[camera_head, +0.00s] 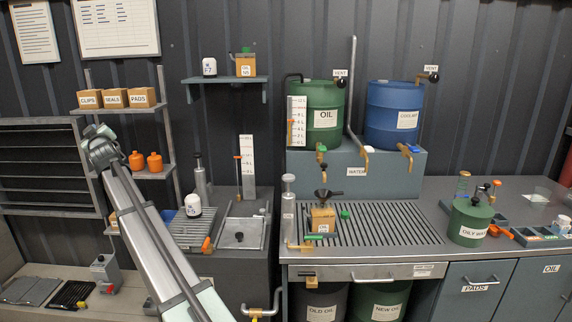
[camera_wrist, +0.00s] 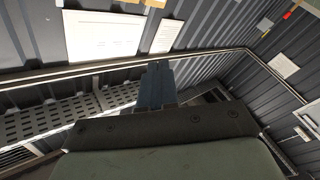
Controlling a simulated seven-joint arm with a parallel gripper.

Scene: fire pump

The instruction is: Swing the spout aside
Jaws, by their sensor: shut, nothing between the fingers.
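Several spouts show in the head view, and I cannot tell which one the task means. A brass spout (camera_head: 301,246) juts right from the foot of an upright grey hand pump (camera_head: 289,205) at the left end of the slatted drain grate. A brass tap (camera_head: 320,154) hangs under the green oil drum (camera_head: 318,108), and another (camera_head: 364,157) is under the wall pipe by the WATER label. My gripper (camera_wrist: 157,72) is shut and empty in the wrist view, pointing at the corrugated wall, with no spout in that view. In the head view my gripper cannot be made out.
An oil can with a dark funnel (camera_head: 324,216) stands close right of the hand pump. A green oily-waste bin (camera_head: 470,220) stands farther right. The right half of the grate (camera_head: 400,226) is clear. A wall shelf (camera_head: 226,80) and side rack (camera_head: 125,110) are at the left.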

